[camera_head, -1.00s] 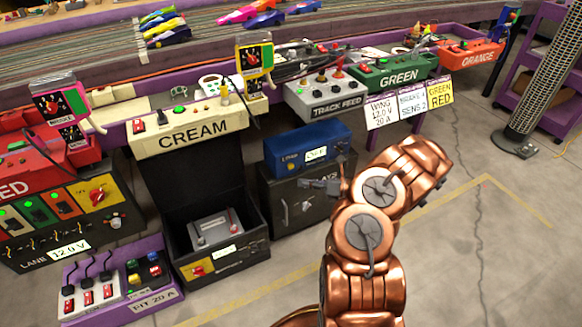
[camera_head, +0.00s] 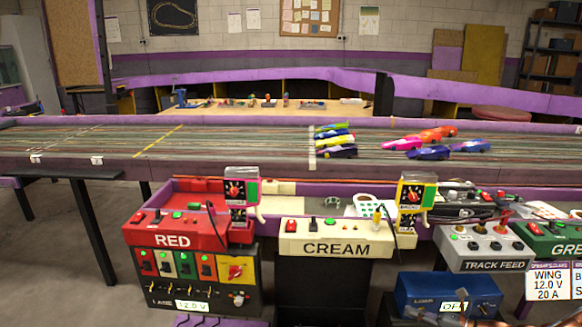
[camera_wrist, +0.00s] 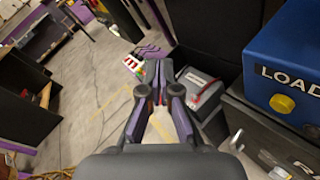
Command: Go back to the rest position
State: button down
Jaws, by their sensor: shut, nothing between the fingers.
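My gripper (camera_wrist: 160,92) shows in the wrist view, shut and empty, its two dark fingers with purple parts close together over the floor. In the head view the gripper is out of the picture; only a sliver of copper-coloured arm shows at the bottom right edge. In the wrist view a blue box marked LOAD (camera_wrist: 285,70) stands to the right of the gripper, on a dark cabinet (camera_wrist: 265,130). A grey unit with a red part (camera_wrist: 203,88) lies just right of the fingertips, apart from them as far as I can tell.
The slot track (camera_head: 230,147) crosses the head view, with several toy cars on it. Red (camera_head: 175,232) and cream (camera_head: 335,238) control panels stand along its front. The blue box (camera_head: 447,297) is at lower right. Grey floor (camera_wrist: 85,85) is open left of the gripper.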

jog(key=s+a+r+n+g+p, duration=0.45)
jog(key=a+r+n, duration=0.25)
jog(key=a+r, duration=0.4)
jog(key=s+a+r+n+g+p, duration=0.45)
jog(key=a+r+n, duration=0.35)
jog(key=r, duration=0.5)
jog(key=s+a+r+n+g+h+p, duration=0.4)
jog(key=s+a+r+n+p, duration=0.25)
jog(key=s+r, duration=0.4)
jog(key=s+d+r+n+h+p, duration=0.4)
jog(key=s+r+p, duration=0.2)
jog(key=s, duration=0.3)
jog(key=s+d+r+n+t+h+p, duration=0.1)
jog(key=s+d+r+n+h+p, duration=0.3)
jog(key=s, duration=0.5)
jog(key=shift+d+r+n+h+p, duration=0.2)
jog(key=shift+r+n+h+p, duration=0.4)
jog(key=shift+r+p, duration=0.35)
